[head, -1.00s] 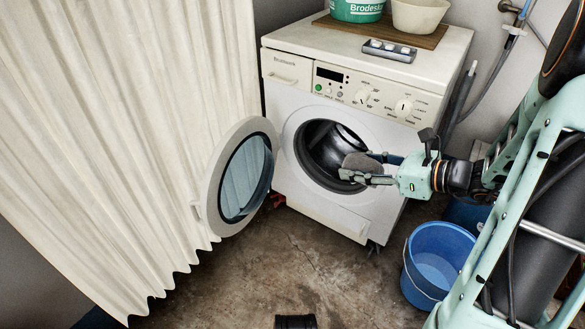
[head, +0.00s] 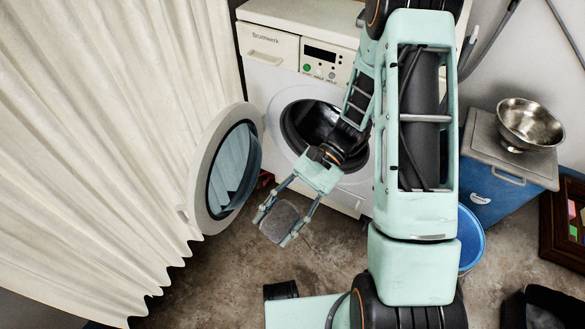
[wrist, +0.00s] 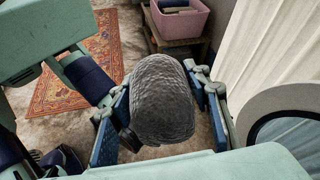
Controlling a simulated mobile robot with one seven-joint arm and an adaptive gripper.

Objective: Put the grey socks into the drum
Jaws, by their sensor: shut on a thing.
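The grey socks (head: 279,222) are a rounded, textured bundle between the fingers of my gripper (head: 277,226). They also fill the middle of the wrist view (wrist: 163,103), with a blue finger pad on each side. My gripper is shut on them and points down and toward the camera, above the floor in front of the washing machine. The dark drum (head: 308,120) shows through the round opening behind my gripper, partly covered by my arm. The washer door (head: 208,185) stands open to the left of the opening, close to my gripper.
A pale curtain (head: 100,150) hangs on the left. A blue bucket (head: 470,240) stands right of my arm, and a steel bowl (head: 530,123) sits on a blue bin's lid. The wrist view shows a pink basket (wrist: 180,22) and a patterned rug (wrist: 75,70).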

